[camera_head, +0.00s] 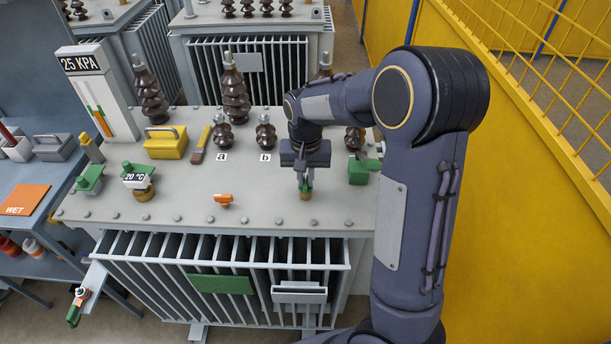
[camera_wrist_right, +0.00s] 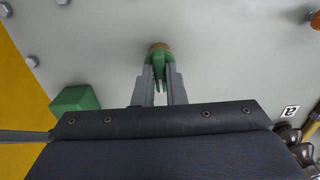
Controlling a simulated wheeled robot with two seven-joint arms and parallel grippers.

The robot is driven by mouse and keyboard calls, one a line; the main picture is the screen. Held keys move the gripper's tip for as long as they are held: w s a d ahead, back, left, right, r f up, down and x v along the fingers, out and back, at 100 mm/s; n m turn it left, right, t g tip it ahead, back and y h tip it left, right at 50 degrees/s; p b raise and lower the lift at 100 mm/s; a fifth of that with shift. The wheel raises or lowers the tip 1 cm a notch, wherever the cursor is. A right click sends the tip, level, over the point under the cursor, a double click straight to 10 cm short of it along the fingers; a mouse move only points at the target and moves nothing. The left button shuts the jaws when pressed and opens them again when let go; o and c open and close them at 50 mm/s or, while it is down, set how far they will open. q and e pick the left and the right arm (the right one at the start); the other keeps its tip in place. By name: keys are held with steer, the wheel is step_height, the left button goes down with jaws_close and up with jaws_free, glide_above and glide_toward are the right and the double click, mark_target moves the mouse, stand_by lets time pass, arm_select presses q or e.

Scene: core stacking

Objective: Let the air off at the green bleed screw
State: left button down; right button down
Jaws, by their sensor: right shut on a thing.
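The green bleed screw (camera_head: 305,187) stands on a brass base (camera_head: 306,196) near the front edge of the grey transformer lid. My right gripper (camera_head: 306,180) points down over it and is shut on it. In the right wrist view the green screw (camera_wrist_right: 158,64) sits between the two fingers (camera_wrist_right: 160,80), with the brass base (camera_wrist_right: 159,47) beyond. Part of the screw is hidden by the fingers. My left gripper is not in view.
A green block (camera_head: 358,172) stands just right of my right gripper. Dark ribbed bushings (camera_head: 265,136) rise behind it. A yellow fence (camera_head: 540,200) stands at right.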

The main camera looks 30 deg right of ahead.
mark_target(305, 180)
steer(key=shift+n, duration=0.3)
steer(key=n, duration=0.5)
steer(key=shift+n, duration=2.6)
steer(key=c, duration=1.5)
jaws_free()
steer(key=shift+r, duration=0.1)
step_height(305, 180, up, 8)
steer(key=shift+f, duration=0.15)
